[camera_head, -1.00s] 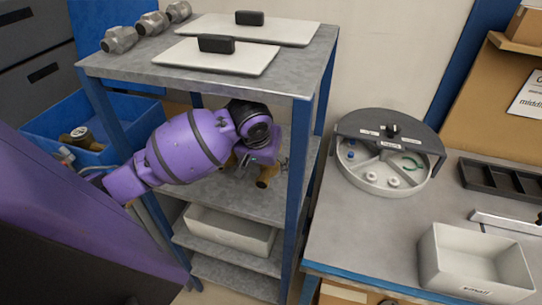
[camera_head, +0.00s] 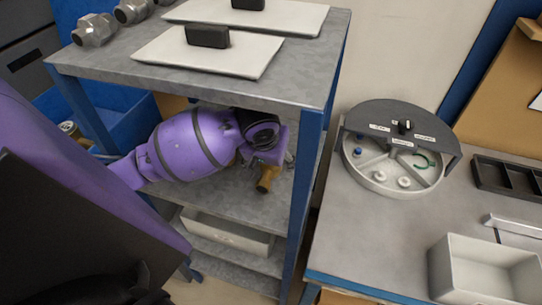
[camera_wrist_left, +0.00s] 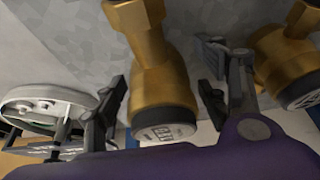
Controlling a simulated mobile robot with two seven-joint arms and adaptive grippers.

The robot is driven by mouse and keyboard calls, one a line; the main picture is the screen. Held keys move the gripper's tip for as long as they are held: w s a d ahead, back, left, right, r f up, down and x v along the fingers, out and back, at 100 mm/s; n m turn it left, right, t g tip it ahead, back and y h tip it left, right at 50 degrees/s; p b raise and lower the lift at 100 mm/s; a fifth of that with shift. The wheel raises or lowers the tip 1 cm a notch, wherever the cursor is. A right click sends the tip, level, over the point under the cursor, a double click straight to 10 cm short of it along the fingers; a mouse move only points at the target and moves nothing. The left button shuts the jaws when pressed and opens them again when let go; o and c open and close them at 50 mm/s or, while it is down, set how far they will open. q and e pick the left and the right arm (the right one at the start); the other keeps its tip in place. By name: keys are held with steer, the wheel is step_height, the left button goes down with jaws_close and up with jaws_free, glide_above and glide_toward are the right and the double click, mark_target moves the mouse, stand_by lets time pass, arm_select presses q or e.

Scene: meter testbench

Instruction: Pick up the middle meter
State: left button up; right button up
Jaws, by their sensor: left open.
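In the left wrist view a brass meter (camera_wrist_left: 160,70) with a dark round face at its lower end lies between the two fingers of my left gripper (camera_wrist_left: 163,98). The fingers are open, one on each side of it, and gaps show beside it. A second brass meter (camera_wrist_left: 288,62) stands to the right, outside the fingers. In the head view my left arm reaches into the shelf rack under its top board, and its gripper is largely hidden by the wrist. A brass meter end (camera_head: 268,179) shows just below it. I cannot tell from the head view which meter this is.
The rack's top board (camera_head: 110,65) and blue front post (camera_head: 305,200) stand close around my arm. To the right, a workbench (camera_head: 350,240) holds a round grey-and-white tester (camera_head: 380,190) and a white bin (camera_head: 480,270).

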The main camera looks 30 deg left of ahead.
arm_select(q)
steer(key=shift+s+d, duration=0.15)
steer(key=shift+c, duration=0.2)
steer(key=shift+r, duration=0.1)
steer(key=shift+c, duration=1.4)
jaws_close()
steer(key=shift+w+r, duration=0.15)
steer(key=shift+w, duration=0.05)
